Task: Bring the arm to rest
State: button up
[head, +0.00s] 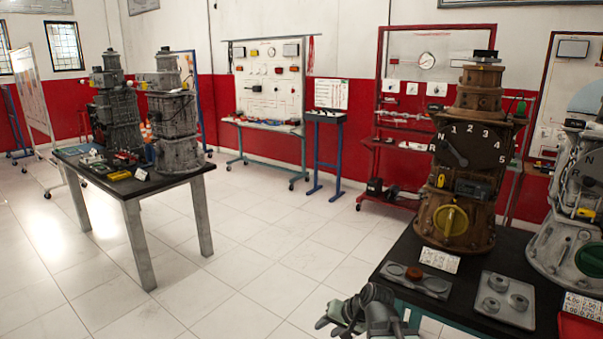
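My gripper (362,313) shows at the bottom edge of the head view, right of the middle. It is grey-green and dark, and partly cut off by the frame's lower edge. It is in front of the near left corner of the dark table at the right. I cannot tell whether its fingers are open or shut, and I see nothing clearly held in it.
The right table (395,262) bears a brown engine trainer (466,165), a grey trainer (570,205), a plate with round discs (415,280), a plate with rings (505,298) and a red tray (580,332). Another table (135,190) stands left. Tiled floor between is clear.

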jog(key=s+d+f+n+g+h+p, duration=0.25)
jog(key=s+d+g+h, duration=0.25)
jog(key=s+d, duration=0.45)
notch_tip(320, 180, up, 17)
jog(key=p, duration=1.6)
jog(key=shift+a, duration=0.35)
jog(key=shift+f, duration=0.1)
